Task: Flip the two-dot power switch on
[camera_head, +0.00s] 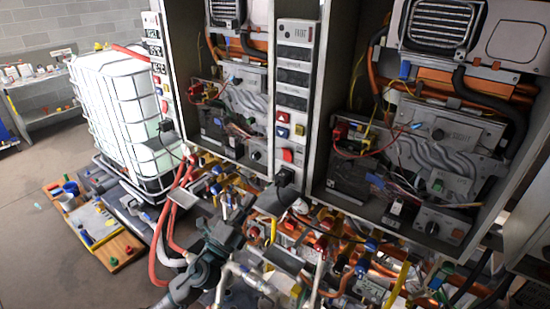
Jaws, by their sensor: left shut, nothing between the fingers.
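My left gripper (229,224) is dark grey and shut, with nothing held. It is low in the middle of the view, in front of the pipes and below the heater cabinets. The middle control column (292,100) carries blue, yellow and red buttons (287,154). A grey control box with a black knob (432,228) sits low in the right cabinet. Dot marks are too small to read, so I cannot tell which control is the two-dot power switch or its position. My right gripper is not in view.
Orange pipes, coloured valves and hoses (335,265) crowd the space below the cabinets. Red hoses (160,240) run left of my gripper. A white caged tank (118,110) stands at left, with a wooden board (122,247) on the floor. Bare floor (30,240) lies far left.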

